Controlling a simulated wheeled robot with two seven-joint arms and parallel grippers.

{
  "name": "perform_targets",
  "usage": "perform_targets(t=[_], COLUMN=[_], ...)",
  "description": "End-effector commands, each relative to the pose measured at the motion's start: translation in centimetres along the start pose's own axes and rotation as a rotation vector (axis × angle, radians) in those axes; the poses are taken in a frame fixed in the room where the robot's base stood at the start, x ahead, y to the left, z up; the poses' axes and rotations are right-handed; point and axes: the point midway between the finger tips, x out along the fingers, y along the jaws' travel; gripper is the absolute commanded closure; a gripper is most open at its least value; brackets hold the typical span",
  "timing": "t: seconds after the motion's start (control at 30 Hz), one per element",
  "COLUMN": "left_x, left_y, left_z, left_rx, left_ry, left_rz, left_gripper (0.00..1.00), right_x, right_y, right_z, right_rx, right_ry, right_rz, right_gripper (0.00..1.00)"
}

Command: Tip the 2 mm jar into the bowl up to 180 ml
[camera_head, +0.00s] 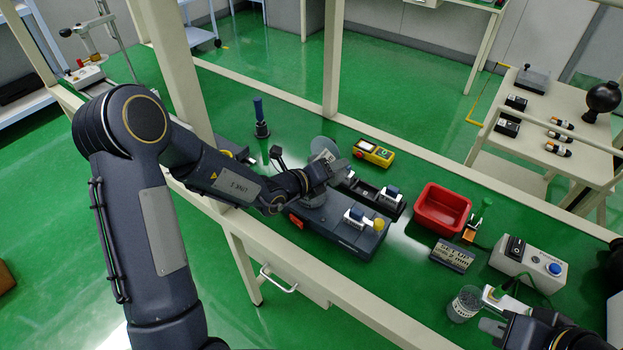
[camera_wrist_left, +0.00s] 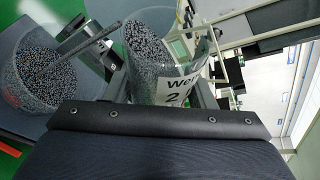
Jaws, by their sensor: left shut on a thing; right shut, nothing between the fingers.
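My left gripper (camera_head: 332,166) is shut on a clear jar of small grey beads, over the dark grey machine (camera_head: 345,225). In the left wrist view the jar (camera_wrist_left: 155,50) is tilted, with a white label partly reading "We" and "2". A clear bowl (camera_wrist_left: 25,60) in that view holds many grey beads; a grey bar crosses in front of it. My right gripper (camera_head: 491,326) is shut and empty at the lower right, beside another clear container of beads (camera_head: 464,303).
A red bin (camera_head: 442,208), a dark lettered block (camera_head: 452,255) and a white control box (camera_head: 530,265) with a blue button stand to the right. A yellow meter (camera_head: 373,152) lies behind the machine. Frame posts and rails border the green bench.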

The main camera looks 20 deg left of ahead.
Motion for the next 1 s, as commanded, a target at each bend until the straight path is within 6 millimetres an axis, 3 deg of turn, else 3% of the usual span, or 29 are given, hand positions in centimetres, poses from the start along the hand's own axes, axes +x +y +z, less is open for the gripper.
perform_targets(t=[1.0], left_x=[0.07], left_y=[-0.01], left_z=[-0.05], left_rx=[-0.05], left_ry=[0.004], left_rz=[-0.023], left_gripper=[0.83], right_x=[-0.22], right_y=[-0.1], right_z=[-0.11], right_rx=[0.0], right_ry=[0.0], right_rz=[0.0], right_gripper=[1.0])
